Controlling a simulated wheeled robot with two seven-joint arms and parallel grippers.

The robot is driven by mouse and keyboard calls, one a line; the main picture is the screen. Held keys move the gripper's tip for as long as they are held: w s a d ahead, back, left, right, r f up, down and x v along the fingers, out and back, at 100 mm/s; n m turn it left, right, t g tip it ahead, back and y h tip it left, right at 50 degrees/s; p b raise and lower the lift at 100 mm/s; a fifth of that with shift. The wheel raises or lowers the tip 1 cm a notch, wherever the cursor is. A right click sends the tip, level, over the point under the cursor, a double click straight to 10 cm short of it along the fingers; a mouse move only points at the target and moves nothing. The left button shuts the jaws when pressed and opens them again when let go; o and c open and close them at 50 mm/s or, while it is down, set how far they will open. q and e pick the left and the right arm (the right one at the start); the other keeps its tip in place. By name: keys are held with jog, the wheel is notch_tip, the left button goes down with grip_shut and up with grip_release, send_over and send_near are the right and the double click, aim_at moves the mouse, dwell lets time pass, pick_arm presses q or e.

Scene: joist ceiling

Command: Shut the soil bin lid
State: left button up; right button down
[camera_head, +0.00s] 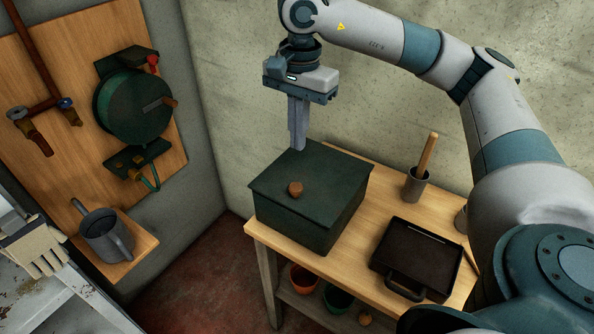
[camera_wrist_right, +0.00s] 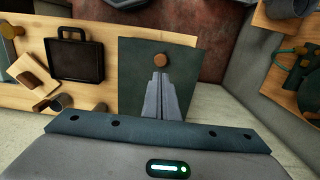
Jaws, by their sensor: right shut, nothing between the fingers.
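The soil bin (camera_head: 285,222) is a dark green box on the wooden table. Its flat lid (camera_head: 325,180) lies over the top, with no gap visible along the front edge. A round brown knob (camera_head: 295,188) sits near the lid's front. My right gripper (camera_head: 299,147) points down at the back part of the lid with its fingers shut and empty; I cannot tell whether the tips touch it. In the right wrist view the fingers (camera_wrist_right: 160,75) overlap the lid (camera_wrist_right: 133,58), pointing toward the knob (camera_wrist_right: 161,61). My left gripper is out of view.
On the table (camera_head: 375,178), a dark case (camera_head: 418,255) and a grey cup (camera_head: 415,186) with a wooden-handled tool stand right of the bin. Pots sit on the shelf below. A watering can (camera_head: 106,236) and hose reel (camera_head: 135,105) are at left. The wall is close behind.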

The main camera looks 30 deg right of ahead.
aim_at(296, 186)
notch_tip(296, 186, down, 10)
jog(key=p, duration=0.4)
jog(key=shift+s+a+f, duration=0.1)
jog(key=shift+a+f, duration=0.05)
jog(key=shift+f, duration=0.25)
jog(key=shift+a+f+b, duration=0.15)
jog(key=shift+f+b, duration=0.6)
jog(key=shift+b, duration=0.15)
jog(key=shift+r+p, duration=0.3)
jog(key=shift+r, duration=0.15)
